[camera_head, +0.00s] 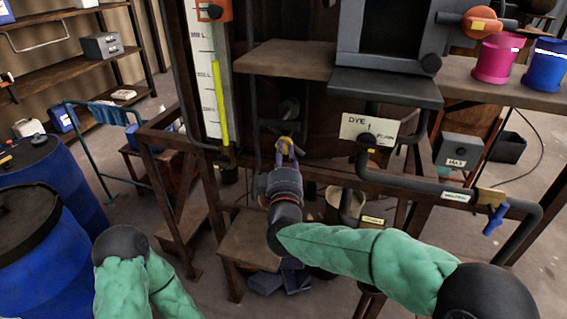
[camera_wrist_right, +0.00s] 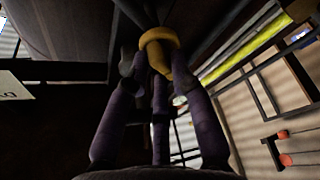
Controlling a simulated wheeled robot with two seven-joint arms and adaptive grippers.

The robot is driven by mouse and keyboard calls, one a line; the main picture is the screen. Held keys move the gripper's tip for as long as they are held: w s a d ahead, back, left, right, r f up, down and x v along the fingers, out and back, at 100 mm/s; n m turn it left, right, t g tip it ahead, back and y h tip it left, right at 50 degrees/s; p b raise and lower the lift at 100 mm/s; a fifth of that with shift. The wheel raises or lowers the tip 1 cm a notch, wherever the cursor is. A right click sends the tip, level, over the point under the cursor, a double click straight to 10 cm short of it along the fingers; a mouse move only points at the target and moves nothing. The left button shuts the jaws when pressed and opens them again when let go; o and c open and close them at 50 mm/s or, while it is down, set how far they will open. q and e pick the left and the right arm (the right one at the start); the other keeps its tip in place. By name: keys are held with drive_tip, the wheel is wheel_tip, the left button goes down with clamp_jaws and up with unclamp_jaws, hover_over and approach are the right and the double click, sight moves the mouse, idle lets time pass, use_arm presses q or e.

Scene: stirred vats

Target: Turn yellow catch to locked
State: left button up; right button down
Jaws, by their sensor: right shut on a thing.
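The yellow catch (camera_head: 285,143) is small in the head view, in front of the dark vat, left of the DYE sign. In the right wrist view the yellow catch (camera_wrist_right: 157,48) shows as a ring with a tapering tongue between my fingertips. My right gripper (camera_head: 288,152) reaches forward to it and is shut on it; its purple fingers (camera_wrist_right: 150,78) meet around the tongue in the wrist view. The fingers hide part of the catch, and I cannot read any lock marking. Only my left arm's green sleeve shows at lower left; its gripper is out of view.
A rusty frame rail (camera_head: 335,178) runs close below the right gripper. A gauge with a yellow tube (camera_head: 220,105) stands to its left. A DYE sign (camera_head: 369,130) and a dark pipe (camera_head: 415,183) with a blue-handled valve (camera_head: 494,218) lie right. Blue drums (camera_head: 50,260) stand at left.

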drive_tip(key=shift+w+a+f+m+t+h+b, duration=0.15)
drive_tip(key=shift+m+h+b, duration=1.1)
drive_tip(key=shift+m, duration=1.1)
drive_tip(key=shift+s+a+f+m+t+h+b, duration=0.15)
drive_tip(key=shift+m+h+b, duration=1.05)
drive_tip(key=shift+m, duration=1.2)
drive_tip(key=shift+w+f+m+t+h+b, duration=0.15)
drive_tip(key=shift+m+h+b, duration=0.7)
drive_tip(key=shift+m+b, duration=1.1)
drive_tip(key=shift+m+p, duration=0.3)
drive_tip(key=shift+m, duration=0.4)
drive_tip(key=c, duration=1.1)
unclamp_jaws()
drive_tip(key=shift+o, duration=0.2)
drive_tip(key=v, duration=1.2)
